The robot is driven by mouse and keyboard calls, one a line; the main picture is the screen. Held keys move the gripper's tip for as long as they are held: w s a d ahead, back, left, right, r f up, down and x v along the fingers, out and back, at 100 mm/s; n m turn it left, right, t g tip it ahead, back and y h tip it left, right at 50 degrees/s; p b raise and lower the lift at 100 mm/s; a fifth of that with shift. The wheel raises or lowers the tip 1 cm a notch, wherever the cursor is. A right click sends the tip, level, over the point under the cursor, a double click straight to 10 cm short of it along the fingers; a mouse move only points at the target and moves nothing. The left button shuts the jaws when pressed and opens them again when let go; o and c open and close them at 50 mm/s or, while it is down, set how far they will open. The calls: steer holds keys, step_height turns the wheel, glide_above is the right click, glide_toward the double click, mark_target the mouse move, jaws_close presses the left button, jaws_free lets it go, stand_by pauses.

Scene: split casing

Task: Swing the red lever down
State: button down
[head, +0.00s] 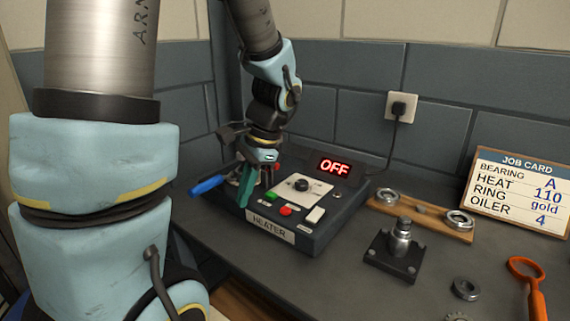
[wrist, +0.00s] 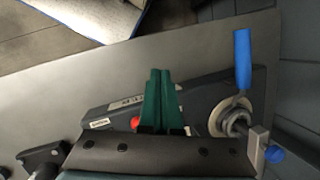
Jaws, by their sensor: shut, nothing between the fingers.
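My gripper (head: 245,187) has green fingers that are closed together and empty. It is over the left part of the heater box (head: 318,228), and its fingers show in the middle of the wrist view (wrist: 158,98). A lever with a blue handle (head: 208,186) sticks out at the heater's left side. In the wrist view the blue handle (wrist: 242,60) joins a metal rod on a round hub, to the right of my fingers and apart from them. I see no lever with a red handle. My gripper hides part of the hub in the head view.
The heater has a red button (head: 286,211), a green button, a dial and a display (head: 334,167) reading OFF. A wooden rack (head: 425,218) with rings, a metal fixture (head: 397,248) and an orange-handled tool (head: 530,283) lie to the right. A job card (head: 518,190) stands behind.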

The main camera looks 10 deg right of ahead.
steer(key=w+d+m+t+y+b, duration=0.1)
steer(key=d+m, duration=0.1)
steer(key=d+m+t+y+b, duration=0.1)
steer(key=d+m, duration=0.2)
steer(key=w+d+m+t+y+b, duration=0.1)
steer(key=d+m, duration=0.2)
steer(key=shift+w+r+y, duration=0.3)
steer(key=shift+w+r, duration=0.05)
steer(key=shift+r, duration=0.05)
steer(key=d+r+m+t+y+b, duration=0.1)
steer(key=d+r+m+t, duration=0.3)
steer(key=d, duration=0.6)
steer(key=shift+d+r+m+t+b, duration=0.35)
steer(key=shift+m+t+b, duration=0.4)
steer(key=shift+m, duration=0.35)
steer(key=shift+a, duration=0.1)
